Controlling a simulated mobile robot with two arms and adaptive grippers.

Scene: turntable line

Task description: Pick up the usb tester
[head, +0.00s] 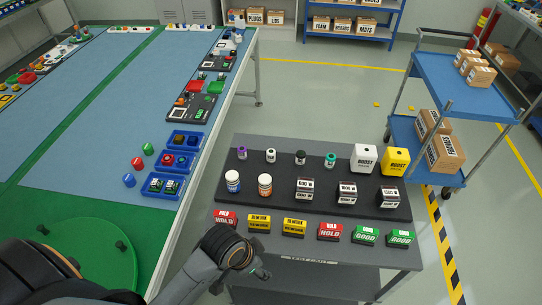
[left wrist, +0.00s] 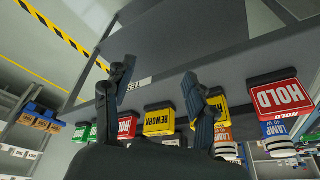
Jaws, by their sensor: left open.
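I cannot make out which item is the usb tester; no label naming it is readable. My left gripper (head: 256,270) is at the cart's near left edge, in front of the label blocks. In the left wrist view its fingers (left wrist: 160,88) are open and apart, with nothing between them. My right gripper is not in view.
Red HOLD (head: 225,219), yellow REWORK (head: 259,223) and green GOOD blocks (head: 365,235) line the cart's front. Left is a blue-topped table with blue trays (head: 164,186) and a green turntable (head: 75,265). A blue trolley (head: 455,85) stands right. Floor between is free.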

